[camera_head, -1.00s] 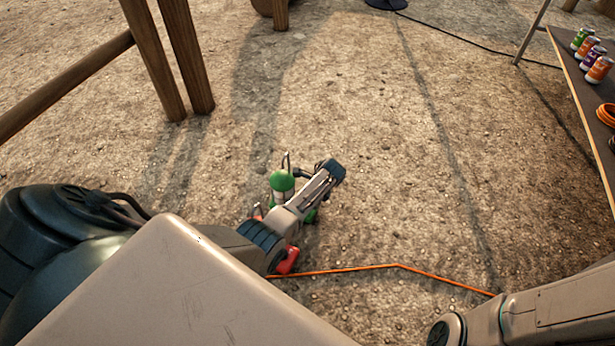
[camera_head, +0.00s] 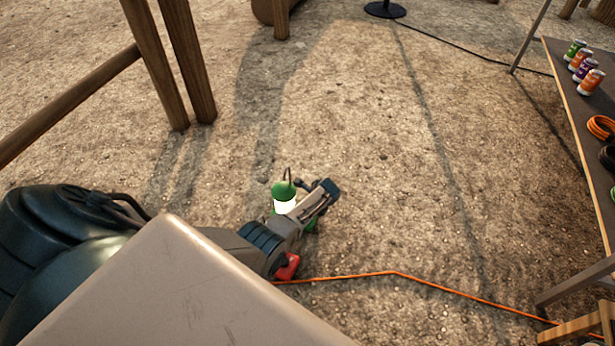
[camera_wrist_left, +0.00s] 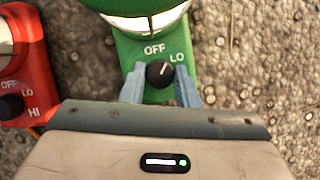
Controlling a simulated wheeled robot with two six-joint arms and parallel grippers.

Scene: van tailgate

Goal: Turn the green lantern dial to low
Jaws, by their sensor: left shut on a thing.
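The green lantern (camera_head: 284,190) stands on the ground in the head view, its glass glowing white, partly hidden by my left wrist. In the left wrist view its green base (camera_wrist_left: 128,47) carries the marks OFF and LO and a black dial (camera_wrist_left: 160,74). The dial's white pointer line points up and to the right, between the OFF and LO marks and towards LO. My left gripper (camera_wrist_left: 160,88) is shut on the dial, one blue-grey finger on each side. My right gripper is not in view.
A red lantern (camera_wrist_left: 25,70) with its own dial stands close on the left; its red base (camera_head: 288,266) also shows in the head view. An orange cord (camera_head: 390,273) lies on the gravel. A table (camera_head: 560,80) with several cans is at right. Wooden legs (camera_head: 165,60) stand upper left.

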